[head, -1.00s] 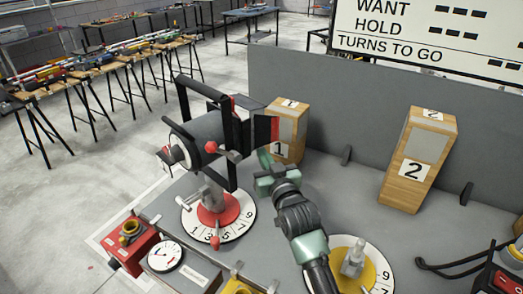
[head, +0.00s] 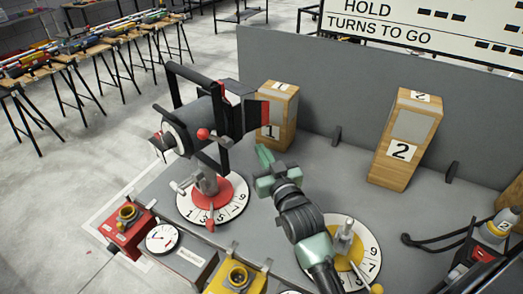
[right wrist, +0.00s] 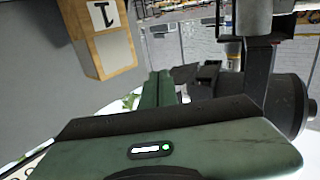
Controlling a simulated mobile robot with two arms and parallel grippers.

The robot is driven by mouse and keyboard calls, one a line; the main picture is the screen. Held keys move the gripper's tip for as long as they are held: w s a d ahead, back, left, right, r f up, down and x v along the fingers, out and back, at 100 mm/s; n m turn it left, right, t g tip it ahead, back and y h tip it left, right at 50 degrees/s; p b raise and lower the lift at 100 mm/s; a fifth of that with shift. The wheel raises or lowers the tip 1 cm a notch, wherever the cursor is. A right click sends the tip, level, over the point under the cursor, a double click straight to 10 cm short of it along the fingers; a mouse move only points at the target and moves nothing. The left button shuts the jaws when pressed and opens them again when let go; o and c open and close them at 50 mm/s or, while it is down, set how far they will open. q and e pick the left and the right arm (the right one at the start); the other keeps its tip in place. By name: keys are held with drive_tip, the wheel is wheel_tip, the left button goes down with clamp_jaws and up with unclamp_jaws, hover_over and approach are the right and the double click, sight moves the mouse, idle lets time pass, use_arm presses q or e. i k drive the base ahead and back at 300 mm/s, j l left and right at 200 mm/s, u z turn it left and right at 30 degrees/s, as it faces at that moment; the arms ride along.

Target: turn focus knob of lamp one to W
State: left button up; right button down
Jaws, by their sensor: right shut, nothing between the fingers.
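Lamp one (head: 203,125) is a dark lamp with barn doors, in a black yoke on a red base over a white number dial (head: 237,197). A red-tipped knob (head: 203,133) sits on its side. The lamp's dark body also shows at the right of the right wrist view (right wrist: 290,105). My right gripper (head: 262,160) is green and shut, with nothing held. It hangs to the right of the lamp, apart from the knob, in front of wooden block 1. No W mark can be read. My left gripper is not in view.
Wooden block 1 (head: 278,115) and wooden block 2 (head: 403,140) stand before a grey back panel (head: 330,85). A yellow dial base (head: 345,248) is beside my right arm. A red box (head: 127,227) and a gauge (head: 163,238) are at the front left.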

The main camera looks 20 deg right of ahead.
sight(168, 141)
drive_tip(key=k+j, duration=0.3)
drive_tip(key=k, duration=0.15)
drive_tip(key=k+j, duration=0.3)
drive_tip(key=k, duration=0.15)
drive_tip(key=k+j, duration=0.25)
drive_tip(key=k, duration=0.25)
